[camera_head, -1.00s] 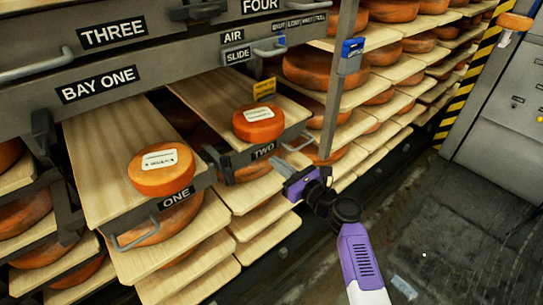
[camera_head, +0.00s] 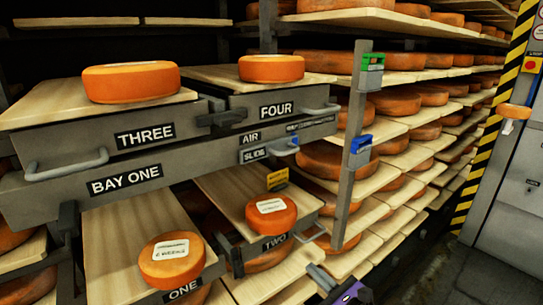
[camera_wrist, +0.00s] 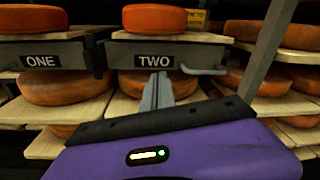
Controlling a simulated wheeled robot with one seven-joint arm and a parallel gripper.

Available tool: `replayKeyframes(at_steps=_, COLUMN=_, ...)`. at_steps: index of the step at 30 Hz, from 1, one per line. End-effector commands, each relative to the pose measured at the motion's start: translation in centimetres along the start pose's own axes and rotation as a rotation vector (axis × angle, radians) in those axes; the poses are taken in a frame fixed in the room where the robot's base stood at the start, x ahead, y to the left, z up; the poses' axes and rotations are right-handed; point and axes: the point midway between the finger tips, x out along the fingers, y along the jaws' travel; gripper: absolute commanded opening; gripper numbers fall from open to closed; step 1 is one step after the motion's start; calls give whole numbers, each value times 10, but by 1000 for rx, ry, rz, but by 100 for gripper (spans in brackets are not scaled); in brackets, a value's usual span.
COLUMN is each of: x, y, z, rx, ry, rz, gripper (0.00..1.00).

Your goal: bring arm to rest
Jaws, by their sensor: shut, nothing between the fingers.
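My gripper (camera_head: 325,277) is at the bottom edge of the head view, in front of the lower shelves and below the slide marked TWO. Only its grey fingers and part of the purple body show there. In the wrist view its fingers (camera_wrist: 157,90) are together, with nothing between them, pointing towards the TWO drawer front (camera_wrist: 155,60). The fingers look apart from the drawer, though the exact gap cannot be told. The rest of my arm is out of the head view.
Labelled cheese wheels sit on slide ONE (camera_head: 171,262) and slide TWO (camera_head: 271,215). A grey upright post (camera_head: 352,150) stands right of the bay. Open floor (camera_head: 425,270) lies at lower right.

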Motion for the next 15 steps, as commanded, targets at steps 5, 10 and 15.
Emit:
replayKeyframes(at_steps=5, x=-15, y=-24, z=2, rx=-410, ry=90, rz=-105, gripper=0)
replayKeyframes(at_steps=10, x=-60, y=-24, z=-10, rx=-814, ry=235, rz=-168, gripper=0)
replayKeyframes(at_steps=15, x=-120, y=-14, z=-13, rx=-1209, ry=394, rz=-190, gripper=0)
